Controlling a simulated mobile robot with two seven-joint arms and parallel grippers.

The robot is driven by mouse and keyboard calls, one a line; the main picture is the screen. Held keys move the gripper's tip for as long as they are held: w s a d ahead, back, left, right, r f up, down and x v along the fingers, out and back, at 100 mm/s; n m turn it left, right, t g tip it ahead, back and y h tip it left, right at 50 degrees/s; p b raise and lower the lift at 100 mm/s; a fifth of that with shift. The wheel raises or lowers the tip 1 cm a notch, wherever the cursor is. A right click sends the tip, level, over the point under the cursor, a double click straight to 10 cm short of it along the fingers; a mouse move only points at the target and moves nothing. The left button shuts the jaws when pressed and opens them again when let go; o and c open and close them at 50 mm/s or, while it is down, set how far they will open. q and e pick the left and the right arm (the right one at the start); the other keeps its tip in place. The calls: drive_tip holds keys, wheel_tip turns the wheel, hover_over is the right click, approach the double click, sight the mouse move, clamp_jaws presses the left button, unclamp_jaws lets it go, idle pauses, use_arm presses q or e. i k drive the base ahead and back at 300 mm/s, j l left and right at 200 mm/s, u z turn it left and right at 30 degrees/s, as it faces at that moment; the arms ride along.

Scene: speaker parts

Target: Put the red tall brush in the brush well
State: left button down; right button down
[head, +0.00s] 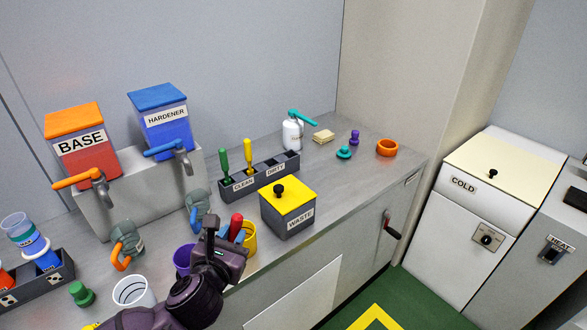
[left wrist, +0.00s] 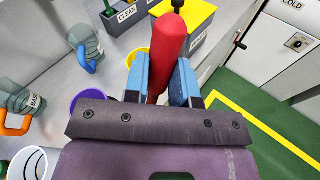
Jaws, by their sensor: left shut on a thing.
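My left gripper (head: 231,236) is shut on the red tall brush (head: 236,224), above the front edge of the counter. In the left wrist view the brush's thick red handle (left wrist: 171,45) rises between the blue fingers (left wrist: 161,82); its lower end is hidden by the gripper. The brush well is a dark grey box (head: 292,165) with several compartments and CLEAN and DIRTY labels, farther back on the counter. A green brush (head: 224,164) and a yellow brush (head: 248,155) stand in its left part; compartments to the right look empty. My right gripper is not in view.
A WASTE bin with a yellow lid (head: 289,194) stands between gripper and well, to the right. A yellow cup (head: 250,236), a purple cup (head: 182,260) and a white cup (head: 132,292) are near the gripper. Dispensers labelled BASE (head: 86,165) and HARDENER (head: 164,125) stand back left.

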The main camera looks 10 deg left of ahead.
sight(291, 168)
drive_tip(key=i+l, duration=0.15)
drive_tip(key=l, duration=0.2)
drive_tip(key=i+l+u, duration=0.1)
drive_tip(key=l, duration=0.25)
drive_tip(key=i+l+u, duration=0.1)
drive_tip(key=i+l, duration=0.15)
drive_tip(key=i+l+u, duration=0.1)
drive_tip(key=l, duration=0.35)
drive_tip(key=i+l+u, duration=0.1)
drive_tip(key=i+l, duration=0.2)
drive_tip(key=i+l+u, duration=0.1)
drive_tip(key=l, duration=0.35)
drive_tip(key=i+l+u, duration=0.15)
drive_tip(key=i+l, duration=0.65)
